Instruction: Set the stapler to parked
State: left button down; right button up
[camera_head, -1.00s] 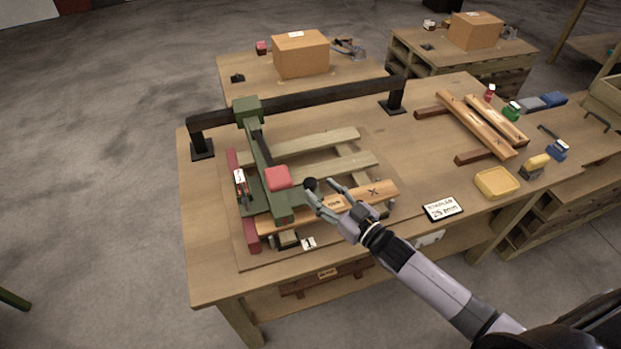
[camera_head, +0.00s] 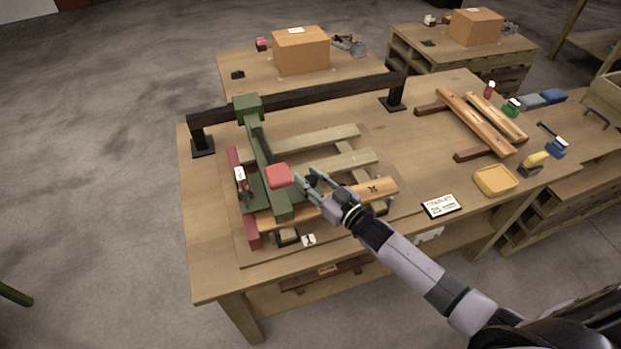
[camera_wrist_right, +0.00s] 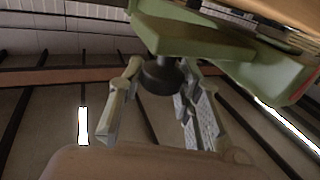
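The stapler (camera_head: 260,165) is a green arm with a red pad (camera_head: 279,175), reaching from the dark rail (camera_head: 300,98) over a wooden pallet (camera_head: 345,160) on the bench. My right gripper (camera_head: 306,173) is at its near right side, beside the red pad. In the right wrist view, a round black knob (camera_wrist_right: 160,76) under a green part of the stapler sits between my right fingers (camera_wrist_right: 158,85), which close against both sides. In the head view the gripper hides the knob. My left gripper is not in view.
A card (camera_head: 441,206) and a yellow tray (camera_head: 495,180) lie to the right on the bench. Wooden bars (camera_head: 478,123) lie behind them. A cardboard box (camera_head: 301,50) stands on another table behind. Bare bench top lies around the card.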

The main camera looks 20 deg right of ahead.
grip_shut()
jog(key=shift+d, duration=0.1)
dwell(0.4)
